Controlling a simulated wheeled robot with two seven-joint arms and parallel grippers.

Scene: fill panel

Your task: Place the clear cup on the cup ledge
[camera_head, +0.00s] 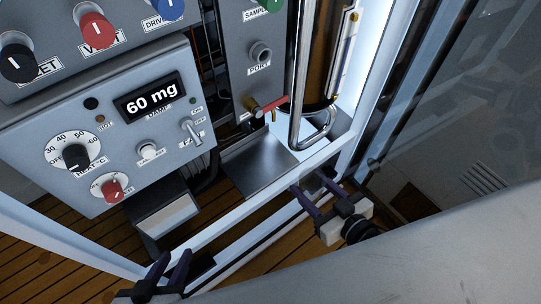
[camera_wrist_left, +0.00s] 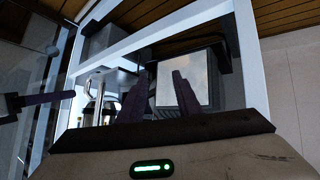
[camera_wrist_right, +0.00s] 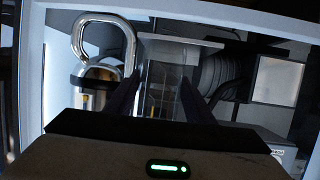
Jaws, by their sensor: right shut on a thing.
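The clear cup (camera_wrist_right: 165,88) is faint and see-through between the fingers of my right gripper (camera_wrist_right: 158,95) in the right wrist view. My right gripper (camera_head: 308,200) is shut on it, in front of the white frame bar in the head view, where the cup is hard to make out. The cup ledge looks to be the flat steel plate (camera_head: 258,166) below the port and the red-handled tap (camera_head: 268,106). The cup is apart from it, on the near side. My left gripper (camera_head: 171,268) is open and empty at the lower left; its spread fingers also show in the left wrist view (camera_wrist_left: 157,95).
A white frame bar (camera_head: 235,217) runs in front of the plate. A shiny bent pipe (camera_head: 298,90) and metal cylinder stand right of the plate. The control panel (camera_head: 120,170) is to the left, with a box with a pale top (camera_head: 166,214) below it.

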